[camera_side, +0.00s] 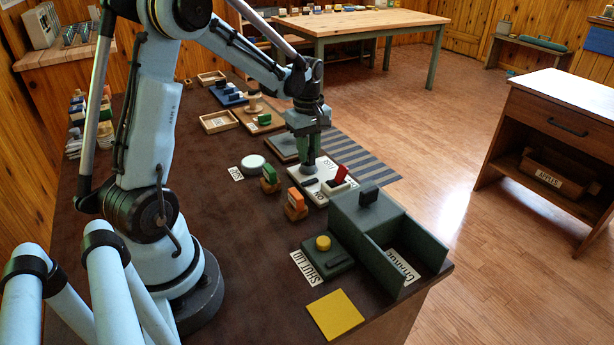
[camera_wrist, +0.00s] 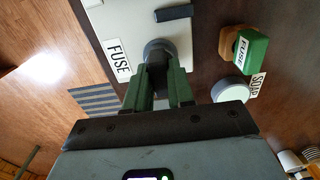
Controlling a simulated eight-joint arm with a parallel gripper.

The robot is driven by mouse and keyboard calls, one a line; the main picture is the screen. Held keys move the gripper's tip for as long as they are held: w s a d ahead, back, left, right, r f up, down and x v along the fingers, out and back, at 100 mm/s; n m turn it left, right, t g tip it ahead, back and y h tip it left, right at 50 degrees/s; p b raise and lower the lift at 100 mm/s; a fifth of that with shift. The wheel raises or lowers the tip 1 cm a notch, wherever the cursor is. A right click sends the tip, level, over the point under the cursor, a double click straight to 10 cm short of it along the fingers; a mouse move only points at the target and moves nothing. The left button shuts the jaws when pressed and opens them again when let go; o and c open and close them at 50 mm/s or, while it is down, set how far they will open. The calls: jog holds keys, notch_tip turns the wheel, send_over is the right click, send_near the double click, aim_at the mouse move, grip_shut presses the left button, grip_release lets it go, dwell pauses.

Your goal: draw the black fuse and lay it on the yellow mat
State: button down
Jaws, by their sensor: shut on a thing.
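My gripper (camera_side: 309,164) points down over a white board (camera_side: 318,195) labelled FUSE. In the wrist view, its green fingers (camera_wrist: 159,88) are shut on the black fuse (camera_wrist: 156,72), a dark round piece between them. A dark grey round collar (camera_wrist: 155,46) is at the fuse's far end, over the white board (camera_wrist: 112,25). I cannot tell whether the fuse is still seated in the board. The fingers hide most of it in the side view. The yellow mat (camera_side: 335,314) lies flat and empty near the table's front edge.
Green (camera_side: 269,175) and orange (camera_side: 296,200) blocks on wooden bases stand left of the board. A grey-green box (camera_side: 368,213) and a yellow-button unit (camera_side: 323,244) stand between board and mat. A round pale disc (camera_side: 253,163) lies left.

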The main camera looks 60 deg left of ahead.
aim_at(309, 150)
jog(key=shift+r, duration=0.55)
jog(key=shift+r, duration=1.3)
jog(key=shift+d, duration=0.1)
jog(key=s+d+r+m, duration=0.3)
jog(key=d+r+m, duration=0.2)
jog(key=d+m, duration=0.5)
jog(key=s+d+r+m, duration=0.2)
jog(key=d+r+m, duration=0.35)
jog(key=d, duration=0.75)
jog(key=s+d+f+n, duration=0.1)
jog(key=s+d+f, duration=0.1)
jog(key=s+d, duration=0.75)
jog(key=s+d+f+n, duration=0.1)
jog(key=s+d+f, duration=0.2)
jog(key=s+d, duration=0.65)
jog(key=shift+w+a+f, duration=1.2)
jog(key=shift+w+f, duration=0.2)
jog(key=shift+f, duration=0.35)
jog(key=shift+w+a+f, duration=1.2)
jog(key=shift+w+f, duration=0.25)
jog(key=shift+f, duration=0.3)
jog(key=shift+w+a+f, duration=1.2)
jog(key=shift+w+f, duration=0.2)
jog(key=shift+f, duration=0.35)
